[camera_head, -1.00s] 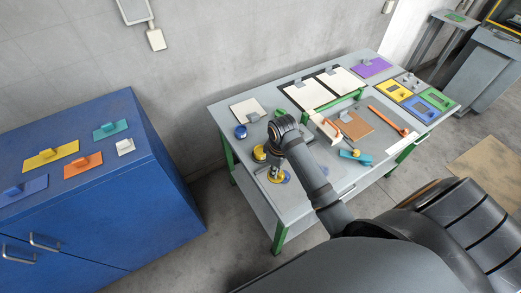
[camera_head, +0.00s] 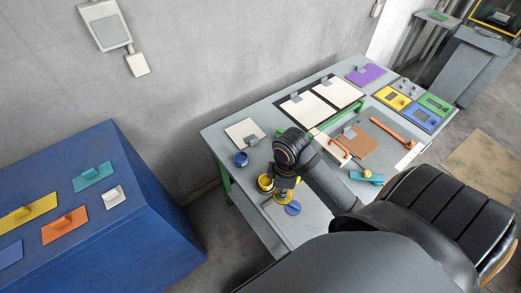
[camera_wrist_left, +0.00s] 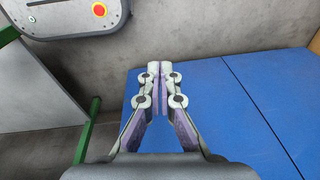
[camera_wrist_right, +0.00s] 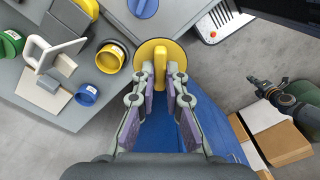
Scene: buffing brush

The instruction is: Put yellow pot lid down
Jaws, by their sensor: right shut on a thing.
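My right gripper (camera_wrist_right: 160,88) is shut on the yellow pot lid (camera_wrist_right: 158,50), a round disc with a raised bar handle. In the head view the lid (camera_head: 284,199) is below the right wrist, near the table's left end, partly hidden. I cannot tell whether it touches the tabletop. The yellow pot (camera_wrist_right: 110,57) stands open beside the lid; it also shows in the head view (camera_head: 265,184). A blue lid (camera_head: 293,208) lies close by on the table. My left gripper (camera_wrist_left: 162,100) is shut and empty, in front of the blue cabinet in its wrist view.
The grey table (camera_head: 223,142) also holds a blue pot (camera_head: 240,159), a green pot (camera_wrist_right: 12,43), a brown board (camera_head: 368,140) and a teal tool (camera_head: 366,177). A blue cabinet (camera_head: 140,235) stands left, across a floor gap.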

